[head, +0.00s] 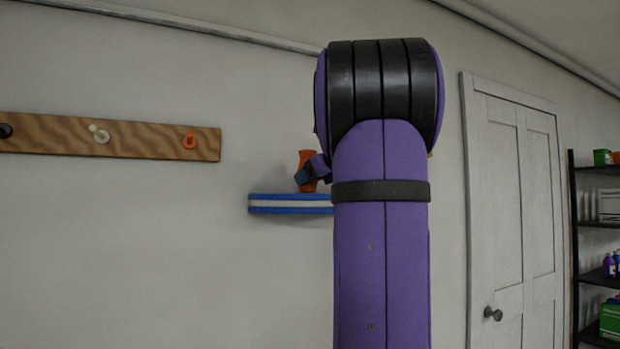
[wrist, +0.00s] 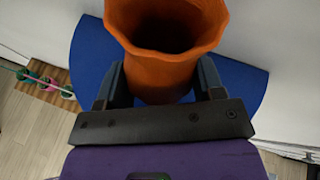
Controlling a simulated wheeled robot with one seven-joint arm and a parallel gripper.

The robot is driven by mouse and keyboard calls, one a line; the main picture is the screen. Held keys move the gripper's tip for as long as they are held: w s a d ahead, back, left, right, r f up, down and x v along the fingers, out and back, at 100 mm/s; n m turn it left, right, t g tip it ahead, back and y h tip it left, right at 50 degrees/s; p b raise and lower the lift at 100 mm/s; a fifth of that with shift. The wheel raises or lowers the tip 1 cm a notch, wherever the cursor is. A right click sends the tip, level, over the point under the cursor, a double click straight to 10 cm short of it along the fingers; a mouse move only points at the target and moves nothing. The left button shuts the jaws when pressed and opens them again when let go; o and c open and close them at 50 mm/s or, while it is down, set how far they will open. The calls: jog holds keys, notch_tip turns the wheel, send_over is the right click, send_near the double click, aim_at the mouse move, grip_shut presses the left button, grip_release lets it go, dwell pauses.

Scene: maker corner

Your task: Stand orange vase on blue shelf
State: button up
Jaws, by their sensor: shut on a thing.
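The orange vase (wrist: 165,75) is upright between the two fingers of my gripper (wrist: 165,85) in the wrist view, its wide mouth facing the camera. My gripper is shut on it. The blue shelf (wrist: 92,58) lies below and behind the vase in that view. In the head view the vase (head: 306,158) shows just above the blue shelf (head: 290,203), which has a white stripe along its edge. My gripper (head: 309,175) is partly hidden there by my purple arm. I cannot tell whether the vase's base touches the shelf.
A wooden peg rail (head: 150,139) with several knobs is on the wall at left. A white door (head: 510,200) and a black rack (head: 592,225) with boxes and bottles stand at right. The wall rises right behind the shelf. The shelf's visible left part is clear.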

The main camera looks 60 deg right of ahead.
jog(key=shift+f, duration=0.2)
jog(key=o, duration=0.9)
jog(key=shift+r, duration=0.15)
jog(key=v, duration=1.2)
jog(key=shift+a, duration=0.1)
